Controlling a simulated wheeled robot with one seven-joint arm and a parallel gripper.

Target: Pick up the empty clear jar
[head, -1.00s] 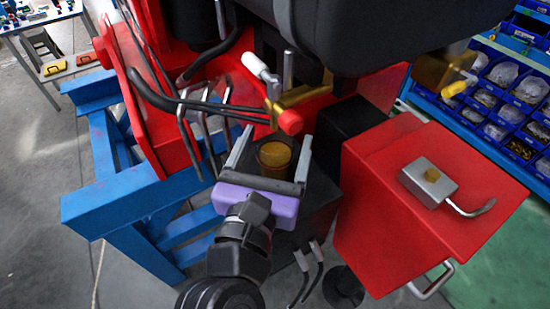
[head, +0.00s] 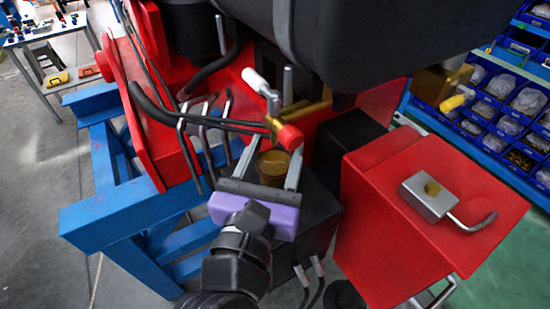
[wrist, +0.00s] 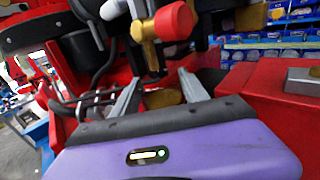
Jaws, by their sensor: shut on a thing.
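A small jar (head: 273,166) with an amber-brown look stands between my gripper's fingers. It does not look plainly clear or empty; amber shows inside or through it. My gripper (head: 276,158), with a purple body and grey fingers, is shut on the jar, one finger on each side. In the wrist view the amber top of the jar (wrist: 162,98) shows between the fingers; its lower part is hidden behind the gripper's dark edge. The jar is over a black block (head: 315,215); whether it touches the block cannot be seen.
A brass fitting with a red knob (head: 290,137) and a hose sits just beyond the fingertips. Bent metal hooks (head: 205,135) stand close on the left. A red box (head: 430,210) with a metal lever stands right. A blue frame (head: 110,210) is at left.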

